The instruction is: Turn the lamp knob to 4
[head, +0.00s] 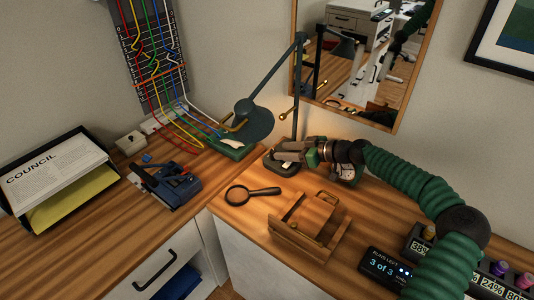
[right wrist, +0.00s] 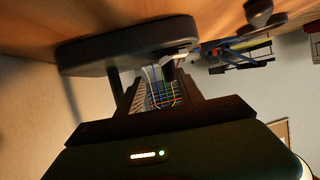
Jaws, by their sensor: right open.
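The desk lamp has a dark green shade (head: 256,122) on a jointed arm. Its dark base (head: 272,163) stands on the wooden desk. In the right wrist view, the picture is turned over and the lamp base (right wrist: 100,52) is a rounded slab near the top. A small dark knob with a pale mark (right wrist: 177,56) shows at the base's edge. My right gripper (head: 285,152) comes in from the right, its fingertips at the lamp base. It is open, with the knob close ahead of the fingers; contact is unclear. Knob numbers are not readable. My left gripper is out of view.
A magnifying glass (head: 252,193) and a wooden holder (head: 310,226) lie in front of the lamp. A small dial (head: 345,171) stands beside the gripper. A display box (head: 384,268) is at front right. A mirror (head: 357,65) hangs behind. Cables and a paper tray (head: 72,205) are left.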

